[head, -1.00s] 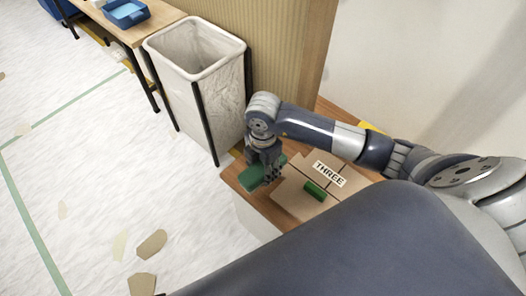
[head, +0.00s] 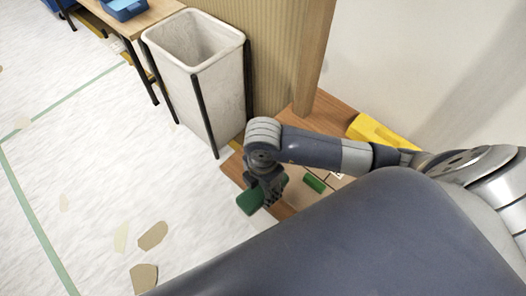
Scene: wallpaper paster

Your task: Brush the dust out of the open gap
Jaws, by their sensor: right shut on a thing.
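My right gripper (head: 266,188) is shut on a green block-like thing (head: 249,203), perhaps the brush; no bristles show. It is over the left edge of a wooden surface (head: 236,173), near the floor side. A smaller green piece (head: 314,183) sits to the right on tan cardboard-like panels (head: 328,194), mostly hidden under my arm. A corner of a white label (head: 338,176) shows there. I cannot make out the open gap or any dust. My left gripper is out of view.
A white bin (head: 198,90) in a black frame stands behind and left of my gripper. A wooden post (head: 317,55) rises behind my arm, with a yellow thing (head: 372,131) to its right. Tan scraps (head: 152,236) lie on the pale floor.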

